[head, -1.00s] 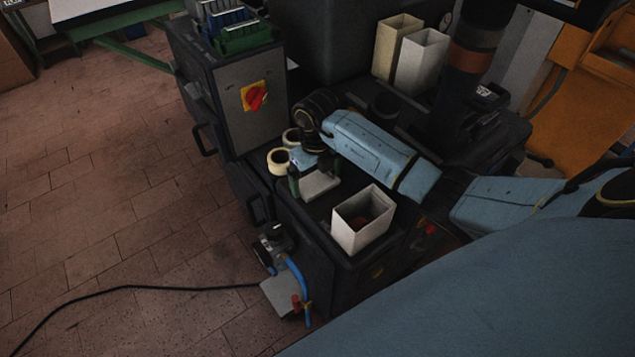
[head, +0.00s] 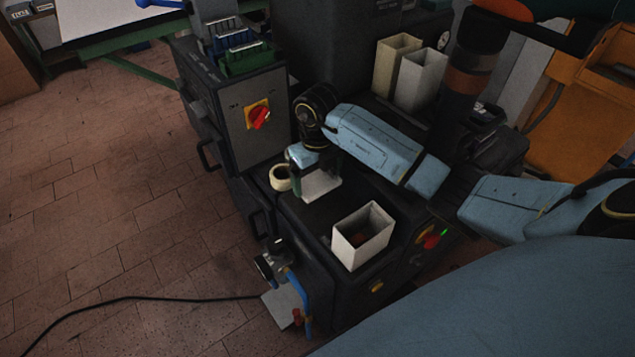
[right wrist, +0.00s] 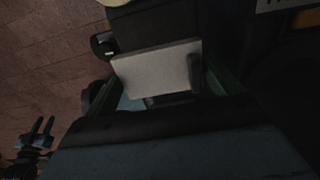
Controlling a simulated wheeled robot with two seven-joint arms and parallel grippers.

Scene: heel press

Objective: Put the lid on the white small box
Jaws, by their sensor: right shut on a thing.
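The lid (head: 322,186) is a flat pale grey-white plate. My right gripper (head: 318,176) is shut on it, with a green finger at each side. In the right wrist view the lid (right wrist: 155,66) lies between the two green fingers. The white small box (head: 362,243) stands upright on the dark machine top, just right of and nearer than the lid. Its top is open and something reddish shows inside. The lid is apart from the box; how high it is above the surface is hard to tell. My left gripper does not show in the head view.
A cream tape roll (head: 280,177) sits left of the lid. Two tall open containers, one cream (head: 394,62) and one white (head: 421,80), stand behind. A grey cabinet with a red switch (head: 260,117) rises at the left. A control panel with buttons (head: 431,241) lies right of the box.

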